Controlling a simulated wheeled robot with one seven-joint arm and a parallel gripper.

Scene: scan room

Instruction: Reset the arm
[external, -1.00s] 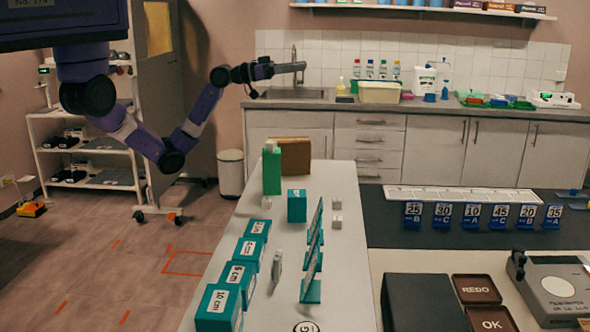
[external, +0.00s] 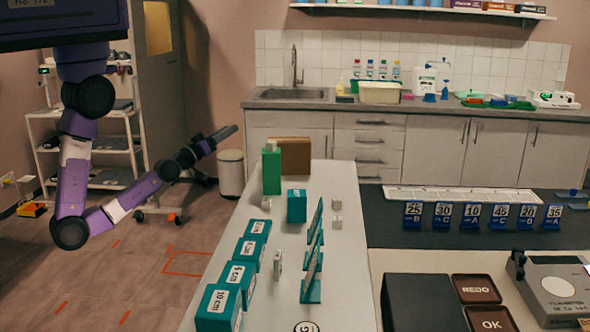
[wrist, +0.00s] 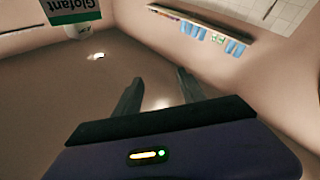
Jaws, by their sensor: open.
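My gripper (external: 232,131) is in the air left of the white table, in front of the lower cabinets, pointing to the right and slightly up. In the wrist view its two dark fingers (wrist: 156,88) stand apart with nothing between them. My purple arm hangs low at the left and bends up toward the gripper. No object touches the gripper.
A white bin (external: 231,174) stands behind the table's left side. A shelf rack (external: 84,160) is at the left. The floor between is clear.

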